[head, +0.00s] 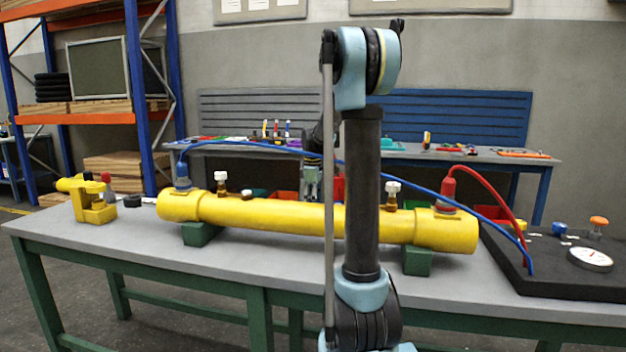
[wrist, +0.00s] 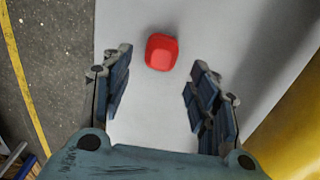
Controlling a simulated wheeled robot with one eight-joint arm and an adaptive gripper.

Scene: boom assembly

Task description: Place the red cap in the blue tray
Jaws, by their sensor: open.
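In the wrist view the red cap (wrist: 161,52) lies on the grey tabletop, a small rounded block ahead of my gripper (wrist: 159,76). The fingers are spread wide with the cap in line with the gap between them, and neither finger touches it. In the head view my gripper (head: 311,182) points down behind the yellow boom, partly hidden by my own arm. I cannot pick out the red cap in the head view; the boom blocks that part of the table. I cannot make out a blue tray in either view.
The yellow boom (head: 275,215) lies across the table on green blocks; its side also shows in the wrist view (wrist: 288,135). Red bins (head: 284,196) stand behind it. Blue and red hoses arch over it. The table edge and floor (wrist: 50,50) lie left in the wrist view.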

